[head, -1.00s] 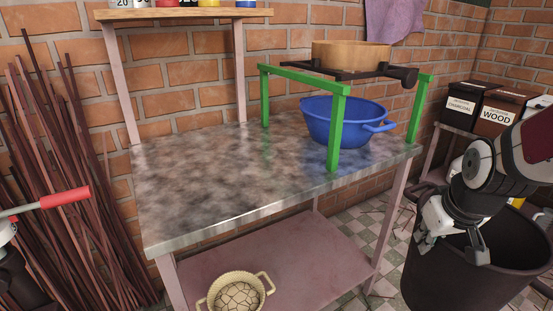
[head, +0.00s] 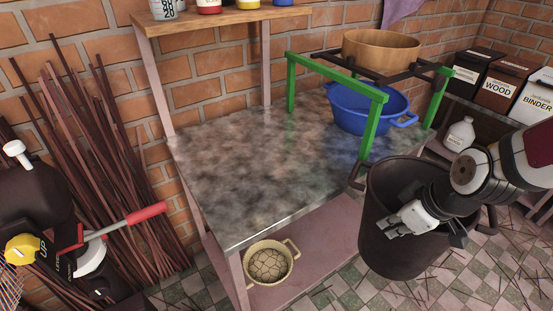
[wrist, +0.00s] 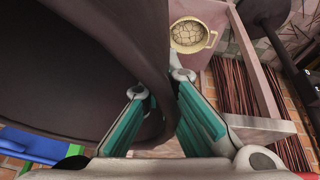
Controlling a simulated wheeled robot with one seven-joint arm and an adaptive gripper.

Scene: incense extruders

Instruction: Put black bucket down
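The black bucket (head: 385,243) is large, dark and roughly upright, in front of the right end of the table in the head view. Dark handles show at its rim. The fingers look closed on this wall. The bucket's base is over the checkered floor; I cannot tell whether it touches.
The table (head: 235,160) has a bare left part; a green stand (head: 375,125) and blue basin (head: 360,112) stand at its right. A cream pot (head: 270,264) sits on the lower shelf. Boxes (head: 500,85) and a white jug (head: 459,134) are at right. Checkered floor shows in front.

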